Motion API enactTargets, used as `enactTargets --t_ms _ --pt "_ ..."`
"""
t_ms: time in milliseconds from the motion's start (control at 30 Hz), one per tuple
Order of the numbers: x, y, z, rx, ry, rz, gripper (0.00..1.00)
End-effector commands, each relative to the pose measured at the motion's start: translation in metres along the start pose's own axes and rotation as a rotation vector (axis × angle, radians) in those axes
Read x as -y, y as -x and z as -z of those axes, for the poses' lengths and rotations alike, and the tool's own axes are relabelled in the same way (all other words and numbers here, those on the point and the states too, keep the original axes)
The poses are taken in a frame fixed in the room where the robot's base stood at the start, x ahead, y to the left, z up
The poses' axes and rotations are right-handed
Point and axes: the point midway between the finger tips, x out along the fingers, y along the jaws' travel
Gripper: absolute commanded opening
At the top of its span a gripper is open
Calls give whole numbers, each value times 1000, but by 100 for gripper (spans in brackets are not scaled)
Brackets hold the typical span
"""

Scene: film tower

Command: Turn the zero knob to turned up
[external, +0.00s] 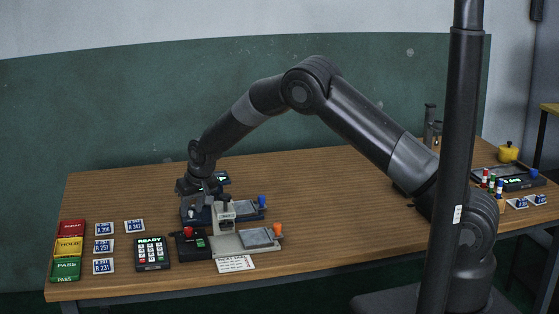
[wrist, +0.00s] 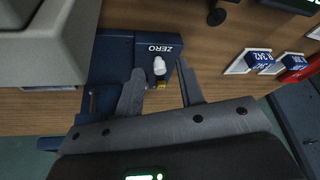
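The zero knob (wrist: 160,66) is a small white cylinder on a dark blue device (wrist: 112,60), beside the printed word ZERO, in the wrist view. A small yellow patch shows just below it. My gripper (wrist: 160,69) is open, with one finger on each side of the knob. I cannot tell whether either finger touches it. In the external view my gripper (external: 201,196) reaches down over the blue device (external: 188,214) at the left-middle of the table. The knob's pointing direction is not clear.
A grey-beige device (external: 238,243) with an orange knob stands just in front. A red-knobbed black box (external: 192,246) and a READY keypad (external: 152,255) are nearby. Blue number cards (external: 104,247) and coloured blocks (external: 68,247) lie at left. The table's middle right is clear.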

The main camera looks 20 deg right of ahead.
Motion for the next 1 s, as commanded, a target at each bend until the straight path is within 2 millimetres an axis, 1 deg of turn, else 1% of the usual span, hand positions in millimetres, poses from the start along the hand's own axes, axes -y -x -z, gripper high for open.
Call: enactTargets --t_ms 100,500,533,800,1000 --pt "0 0 0 0 0 0 34" --pt "0 0 0 1 0 0 1" --pt "0 0 0 1 0 0 0" --pt "1 0 0 1 -20 -9 0" --pt "3 -1 -1 -3 -144 -64 0"
